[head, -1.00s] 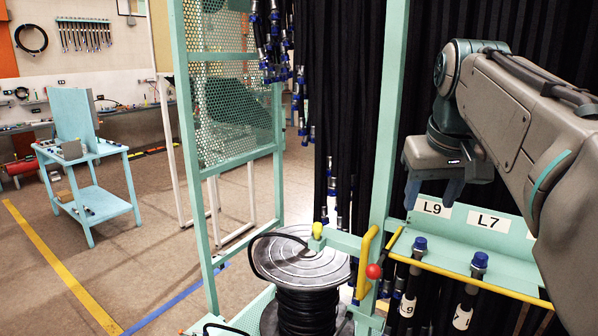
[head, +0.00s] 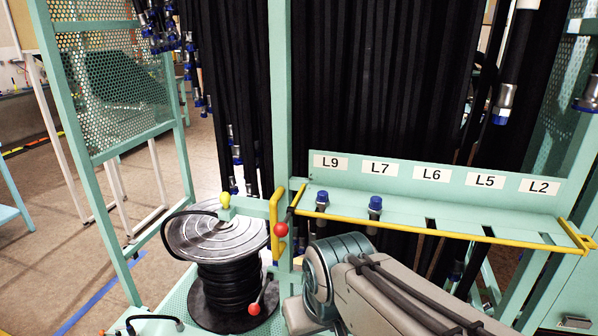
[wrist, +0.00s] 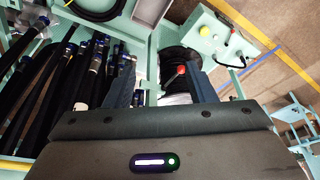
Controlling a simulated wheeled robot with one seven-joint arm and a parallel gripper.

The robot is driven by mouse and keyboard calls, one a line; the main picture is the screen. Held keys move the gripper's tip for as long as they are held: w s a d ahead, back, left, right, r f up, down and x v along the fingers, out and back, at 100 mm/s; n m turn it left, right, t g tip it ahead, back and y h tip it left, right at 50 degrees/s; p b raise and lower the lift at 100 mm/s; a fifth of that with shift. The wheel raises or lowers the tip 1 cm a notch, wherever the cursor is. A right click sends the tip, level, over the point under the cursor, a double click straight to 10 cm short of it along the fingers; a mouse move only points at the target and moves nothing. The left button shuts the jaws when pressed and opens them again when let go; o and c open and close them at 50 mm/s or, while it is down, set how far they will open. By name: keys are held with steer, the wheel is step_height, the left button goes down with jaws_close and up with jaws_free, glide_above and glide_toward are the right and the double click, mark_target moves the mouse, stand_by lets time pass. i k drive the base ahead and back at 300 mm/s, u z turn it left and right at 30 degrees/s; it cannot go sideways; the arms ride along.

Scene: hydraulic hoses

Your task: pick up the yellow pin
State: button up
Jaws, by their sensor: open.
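The yellow pin (head: 225,200) shows its rounded yellow head on the green bracket at the rim of the hose reel, left of the frame post. It stands upright. In the head view my arm is at the lower middle, to the right of the pin, and my fingers are hidden.
A red ball knob (head: 281,230) and a yellow handle (head: 279,212) stand right of the pin. The hose reel (head: 215,238) is below it. A labelled rack (head: 440,180) with a yellow rail holds blue-capped hoses. Black hoses hang behind. Open floor lies left.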

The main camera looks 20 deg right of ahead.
mark_target(225, 198)
steer(key=z, duration=0.6)
steer(key=k, duration=0.3)
steer(key=z, duration=0.55)
steer(key=i, duration=0.45)
steer(key=u, duration=2.55)
steer(key=i, duration=0.6)
steer(key=u, duration=0.05)
